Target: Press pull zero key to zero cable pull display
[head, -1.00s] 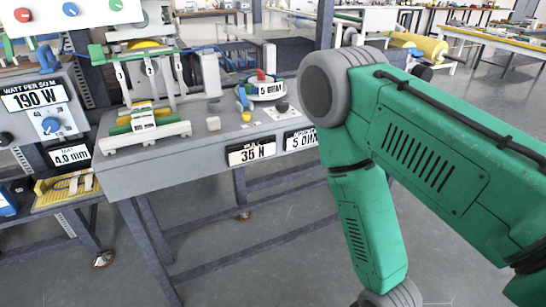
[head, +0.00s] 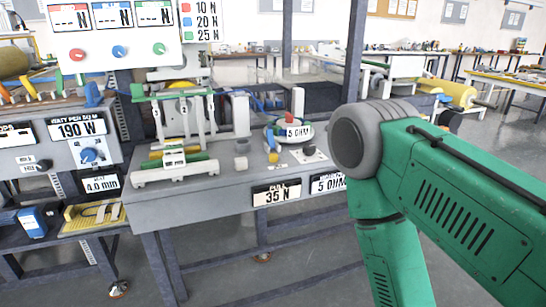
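The pull display (head: 277,194) is a white plate on the front edge of the grey bench and reads 35 N. Beside it on the right is a 5 OHM plate (head: 328,184), partly covered by my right arm. On the bench top behind them are a grey knob (head: 242,146), a grey block (head: 240,163) and a dark round button (head: 309,150). I cannot tell which of these, if any, is the zero key. My green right arm fills the right side, but its gripper is out of frame. My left gripper is not in view.
The grey bench (head: 190,195) carries a green-and-white clamp fixture (head: 175,165) and a round dial marked 5 OHM (head: 290,130). A 190 W panel (head: 80,128) stands at left. A hanging panel (head: 115,45) shows three dashed readouts. Floor is clear in front.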

